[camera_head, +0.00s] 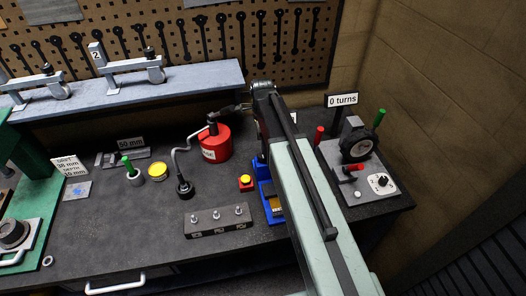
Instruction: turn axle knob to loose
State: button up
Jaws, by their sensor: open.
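A black knob (382,181) sits on a small white dial plate at the right front of a grey fixture (352,172). It looks like the axle knob; the marks around it are too small to read. A black wheel (357,146) stands upright on the same fixture, with a red lever (350,168) in front of it.
A "0 turns" sign (342,100) stands behind the fixture, and a red-handled part (319,134) stands at its left. My arm hides part of the bench and a blue item (268,197). The red canister (215,144) and grey block (217,221) stand left.

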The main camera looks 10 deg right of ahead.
aim_at(262, 157)
notch_tip(262, 157, down, 7)
jog(key=b, duration=0.6)
jog(key=shift+r, duration=0.1)
grip_shut()
